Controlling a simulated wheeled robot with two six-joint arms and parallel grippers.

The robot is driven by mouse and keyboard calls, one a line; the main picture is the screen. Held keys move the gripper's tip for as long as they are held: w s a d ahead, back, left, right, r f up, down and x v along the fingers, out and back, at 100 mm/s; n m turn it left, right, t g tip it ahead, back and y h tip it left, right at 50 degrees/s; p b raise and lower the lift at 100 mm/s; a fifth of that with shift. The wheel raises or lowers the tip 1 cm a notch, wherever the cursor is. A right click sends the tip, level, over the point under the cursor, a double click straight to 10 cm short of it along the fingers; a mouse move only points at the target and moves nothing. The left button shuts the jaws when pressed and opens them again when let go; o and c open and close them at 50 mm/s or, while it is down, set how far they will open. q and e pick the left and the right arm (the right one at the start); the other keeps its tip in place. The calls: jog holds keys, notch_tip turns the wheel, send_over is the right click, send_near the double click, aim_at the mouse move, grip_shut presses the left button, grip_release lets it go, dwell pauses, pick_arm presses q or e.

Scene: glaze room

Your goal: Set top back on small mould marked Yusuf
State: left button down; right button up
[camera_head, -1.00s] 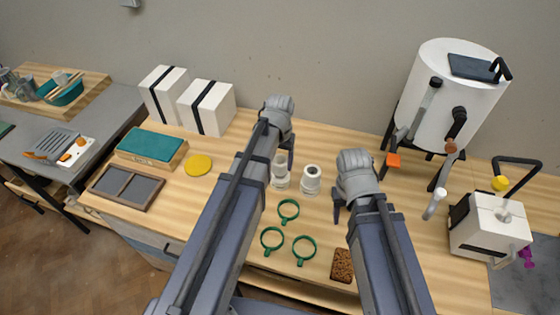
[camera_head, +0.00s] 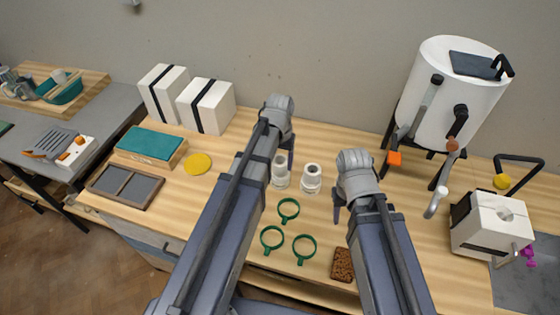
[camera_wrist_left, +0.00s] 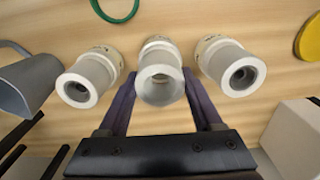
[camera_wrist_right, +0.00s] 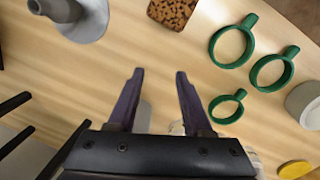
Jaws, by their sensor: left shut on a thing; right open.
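My left gripper (camera_wrist_left: 159,74) is shut on the mould top (camera_wrist_left: 160,92), a white piece with a wide grey round opening. Beneath it is the middle small mould (camera_head: 281,184); I cannot tell whether they touch. A second small white mould (camera_head: 312,182) stands to its right in the head view and on the left in the left wrist view (camera_wrist_left: 83,80). A third mould (camera_wrist_left: 232,65) is on the right there, hidden behind my left arm in the head view. Dark marks on the moulds are too small to read. My right gripper (camera_wrist_right: 160,73) is open and empty over the table.
Green rings (camera_head: 303,260) and a brown block (camera_head: 342,264) lie in front of the moulds. A yellow disc (camera_head: 198,164), a teal-topped block (camera_head: 152,143) and strapped white blocks (camera_head: 206,106) are to the left. A large white drum (camera_head: 450,90) and a white machine (camera_head: 490,225) stand right.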

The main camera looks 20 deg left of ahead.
pick_arm(q)
jog(key=shift+f+b, duration=0.5)
dwell(1.3)
grip_release()
jog(key=shift+r, duration=0.1)
dwell(0.4)
notch_tip(320, 180, up, 8)
jog(key=p, duration=0.8)
dwell(0.4)
